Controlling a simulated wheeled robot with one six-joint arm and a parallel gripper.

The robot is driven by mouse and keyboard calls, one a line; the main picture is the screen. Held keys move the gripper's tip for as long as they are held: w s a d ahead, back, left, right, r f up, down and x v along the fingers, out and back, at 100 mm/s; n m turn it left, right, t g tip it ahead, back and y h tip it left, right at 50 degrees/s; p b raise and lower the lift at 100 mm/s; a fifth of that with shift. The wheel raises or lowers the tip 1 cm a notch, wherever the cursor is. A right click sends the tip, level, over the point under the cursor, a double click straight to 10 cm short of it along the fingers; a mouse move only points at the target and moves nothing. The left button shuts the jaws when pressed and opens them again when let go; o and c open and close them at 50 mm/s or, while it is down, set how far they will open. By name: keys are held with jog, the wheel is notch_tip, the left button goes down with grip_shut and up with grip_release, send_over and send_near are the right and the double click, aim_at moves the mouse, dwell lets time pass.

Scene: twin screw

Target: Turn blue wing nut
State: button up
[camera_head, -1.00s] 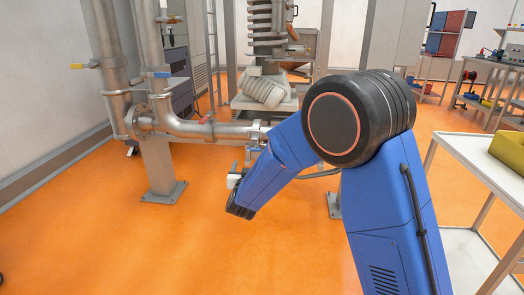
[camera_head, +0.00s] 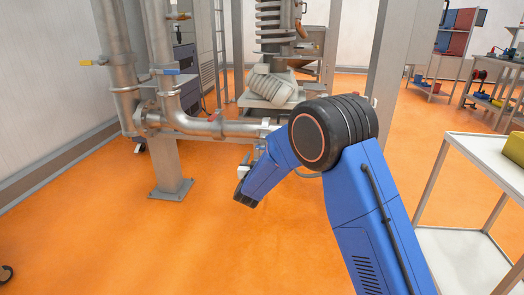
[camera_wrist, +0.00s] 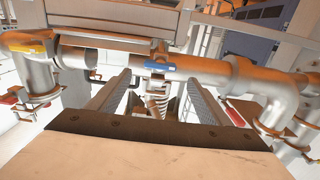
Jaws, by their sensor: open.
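A blue wing-shaped handle (camera_head: 165,71) sits on the steel pipework at the left of the head view, at the upright pipe. In the wrist view a blue handle (camera_wrist: 159,66) lies across the horizontal pipe, ahead of my gripper and between the lines of its fingers. It looks like the blue wing nut. My gripper (camera_wrist: 160,80) is open, with a finger on each side and nothing between them. A gap to the blue handle seems to remain, but the exact distance is unclear. In the head view my blue arm largely hides the gripper.
A yellow handle (camera_head: 93,62) and a red handle (camera_head: 215,116) are on the same pipework. The red handle (camera_wrist: 235,117) lies right of my gripper in the wrist view. A white table (camera_head: 485,150) stands at the right. Orange floor is clear in front of the pipes.

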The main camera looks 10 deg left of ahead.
aim_at(262, 148)
jog(key=w, duration=0.7)
jog(key=shift+w+d, duration=0.15)
jog(key=shift+w, duration=0.25)
jog(key=shift+c, duration=0.4)
jog(key=c, duration=1)
